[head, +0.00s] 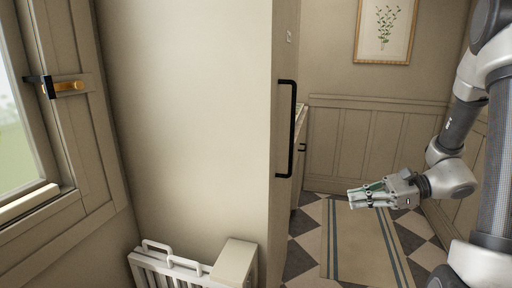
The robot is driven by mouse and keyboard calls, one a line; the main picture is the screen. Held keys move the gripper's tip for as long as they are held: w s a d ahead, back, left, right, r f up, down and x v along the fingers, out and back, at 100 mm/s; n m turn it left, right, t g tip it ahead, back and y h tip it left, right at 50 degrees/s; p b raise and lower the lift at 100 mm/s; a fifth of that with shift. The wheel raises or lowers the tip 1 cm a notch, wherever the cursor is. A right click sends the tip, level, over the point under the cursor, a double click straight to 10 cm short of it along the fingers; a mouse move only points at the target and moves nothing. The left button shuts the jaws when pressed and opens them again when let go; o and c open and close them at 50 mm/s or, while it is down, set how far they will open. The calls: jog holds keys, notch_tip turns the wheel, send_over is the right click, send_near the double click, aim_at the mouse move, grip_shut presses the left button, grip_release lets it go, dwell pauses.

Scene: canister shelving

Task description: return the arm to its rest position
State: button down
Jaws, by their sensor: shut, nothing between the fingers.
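My arm comes in along the right side of the head view. My gripper (352,197) is at its end, pointing left, over the floor and a striped rug. It is shut and holds nothing. It hangs in free air, apart from the cabinet to its left.
A tall beige cabinet (190,120) with a black handle (286,128) stands left of my gripper. A white radiator (165,270) is low in front. A window (20,120) is at far left. The striped rug (350,250) lies on a checkered floor. A framed picture (385,30) hangs behind.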

jog(key=s+d+n+g+h, duration=0.2)
jog(key=s+d+n+h, duration=0.1)
jog(key=s+n+h, duration=0.3)
jog(key=s+d+n+g+h, duration=0.25)
jog(key=s+d+n, duration=0.2)
jog(key=s, duration=0.25)
jog(key=s+r+n+t+h, duration=0.3)
jog(key=r+n+t+h, duration=0.2)
jog(key=r+n, duration=0.3)
notch_tip(320, 180, up, 3)
jog(key=shift+r+t, duration=0.15)
jog(key=shift+t, duration=0.2)
jog(key=shift+d+h, duration=0.1)
jog(key=shift+h, duration=0.15)
